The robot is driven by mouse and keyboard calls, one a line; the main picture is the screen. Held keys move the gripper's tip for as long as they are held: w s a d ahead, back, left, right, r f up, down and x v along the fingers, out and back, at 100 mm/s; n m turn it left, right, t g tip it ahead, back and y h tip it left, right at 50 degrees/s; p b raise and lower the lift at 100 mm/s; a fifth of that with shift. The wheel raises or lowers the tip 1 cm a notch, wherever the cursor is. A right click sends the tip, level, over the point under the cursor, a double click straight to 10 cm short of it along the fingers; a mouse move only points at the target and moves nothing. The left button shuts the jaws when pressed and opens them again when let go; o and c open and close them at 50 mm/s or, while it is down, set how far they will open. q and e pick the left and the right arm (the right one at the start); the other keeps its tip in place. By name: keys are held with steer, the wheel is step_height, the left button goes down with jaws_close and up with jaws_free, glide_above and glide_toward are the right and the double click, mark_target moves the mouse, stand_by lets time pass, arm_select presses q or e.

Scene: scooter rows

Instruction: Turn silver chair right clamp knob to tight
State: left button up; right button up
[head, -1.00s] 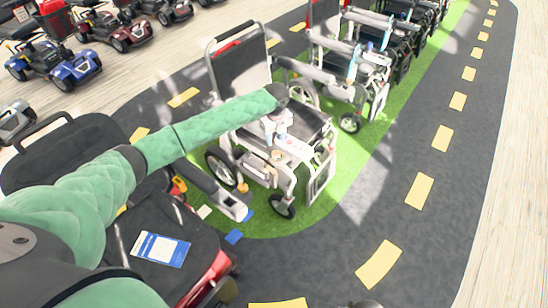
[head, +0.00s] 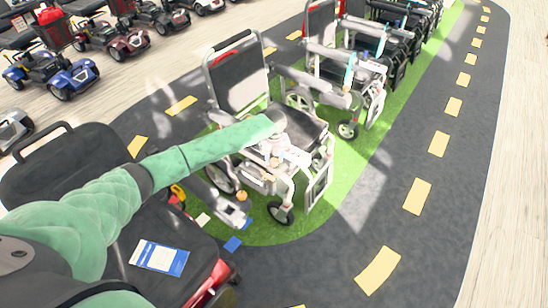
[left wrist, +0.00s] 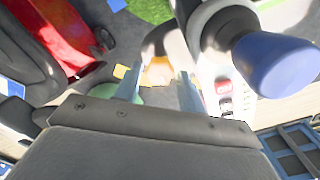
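The silver chair (head: 318,185) is a pale-framed wheelchair with a dark seat at the front of the row on the green strip. A small orange knob (head: 274,162) sits at its near armrest, close under my left gripper (head: 277,150); another orange knob (head: 242,195) is lower left. In the left wrist view, my left gripper (left wrist: 160,88) has its two fingers apart. An orange-tan knob (left wrist: 158,72) shows between and just beyond the fingertips; I cannot tell whether they touch it. Which setting it has cannot be read. My right gripper is out of view.
A blue-topped joystick (left wrist: 275,65) and a panel with red buttons (left wrist: 224,96) are close right of the fingers. A dark-seated scooter (head: 85,165) with a blue-white card (head: 160,257) stands near left. More wheelchairs (head: 345,75) are behind. The grey lane at right is clear.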

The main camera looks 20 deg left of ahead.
arm_select(q)
steer(key=shift+f, duration=0.2)
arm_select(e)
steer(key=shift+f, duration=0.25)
arm_select(q)
steer(key=c, duration=0.7)
steer(key=shift+w+m, duration=0.1)
steer(key=shift+m, duration=0.7)
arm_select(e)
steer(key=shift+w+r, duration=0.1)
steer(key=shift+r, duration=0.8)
arm_select(q)
steer(key=o, duration=0.7)
